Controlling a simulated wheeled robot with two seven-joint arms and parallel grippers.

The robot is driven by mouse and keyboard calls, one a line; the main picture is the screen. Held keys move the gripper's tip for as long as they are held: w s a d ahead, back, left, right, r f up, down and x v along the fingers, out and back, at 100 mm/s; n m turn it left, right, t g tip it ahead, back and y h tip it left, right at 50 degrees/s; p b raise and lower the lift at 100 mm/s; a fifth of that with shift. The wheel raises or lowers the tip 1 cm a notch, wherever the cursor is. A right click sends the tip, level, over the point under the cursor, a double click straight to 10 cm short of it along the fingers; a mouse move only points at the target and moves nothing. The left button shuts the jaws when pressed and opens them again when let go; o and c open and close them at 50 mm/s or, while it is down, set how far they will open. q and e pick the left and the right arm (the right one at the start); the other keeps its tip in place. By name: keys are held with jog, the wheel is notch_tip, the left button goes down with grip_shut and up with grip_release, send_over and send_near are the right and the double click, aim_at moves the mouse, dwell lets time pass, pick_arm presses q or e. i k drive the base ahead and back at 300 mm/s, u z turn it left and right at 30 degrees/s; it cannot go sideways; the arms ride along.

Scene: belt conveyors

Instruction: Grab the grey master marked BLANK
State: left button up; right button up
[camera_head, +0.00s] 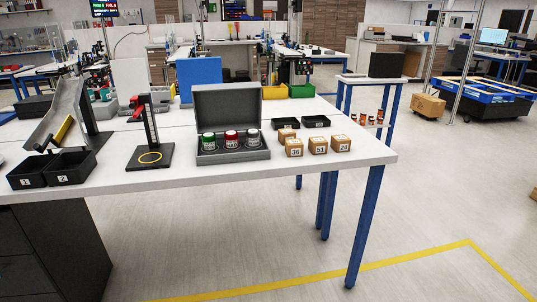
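A grey case (262,156) stands open on the white table (340,160), its lid (228,105) raised at the back. Three upright cylinders sit in a row in it. The green-topped one (209,141) is at the left and the red-topped one (231,139) is in the middle. The grey master (253,139) is at the right end. Each has a pale label band; the lettering is too small to read, so I cannot confirm BLANK. Neither of my grippers is in view.
Several numbered wooden blocks (318,145) and small black trays (316,122) lie right of the case. A black stand with a yellow ring (150,157) is to its left, beyond it two black bins (69,167). The table front strip is clear.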

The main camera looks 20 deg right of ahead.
aim_at(253, 136)
jog(key=z, duration=1)
jog(key=i, duration=1.25)
jog(key=u, duration=0.15)
